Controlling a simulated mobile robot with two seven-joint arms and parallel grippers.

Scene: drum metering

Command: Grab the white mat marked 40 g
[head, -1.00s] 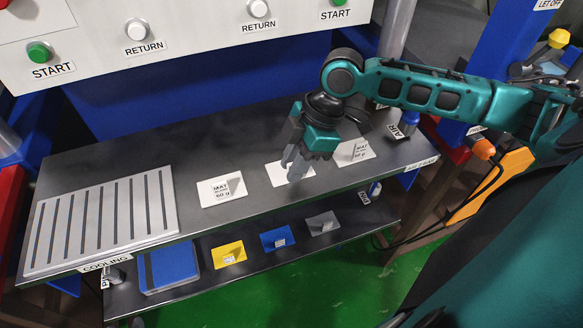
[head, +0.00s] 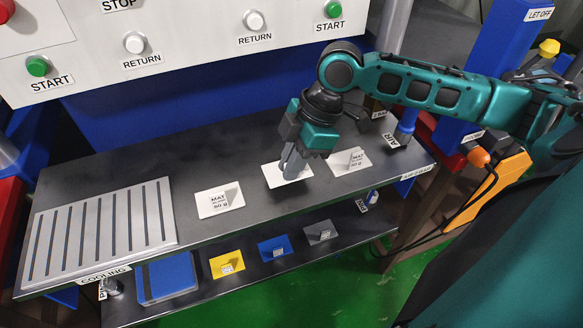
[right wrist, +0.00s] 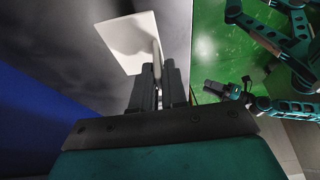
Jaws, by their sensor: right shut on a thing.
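A white mat (head: 271,175), the middle one of three on the upper shelf, lies under my right gripper (head: 290,174). In the right wrist view the white mat (right wrist: 125,40) has a thin upright tab, and my right gripper (right wrist: 160,82) is shut on that tab. The mat seems to rest on the shelf. Its marking is hidden by the fingers, so I cannot read 40 g on it. A teal arm of mine shows small at the right of the wrist view, with what looks like my left gripper (right wrist: 222,90); its jaws are too small to judge.
Other labelled white mats stand left (head: 219,201) and right (head: 351,161) of it. A slotted cooling plate (head: 100,232) fills the shelf's left end. Yellow (head: 226,263), blue (head: 275,248) and grey (head: 319,233) mats lie on the lower shelf. A button panel (head: 190,40) overhangs behind.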

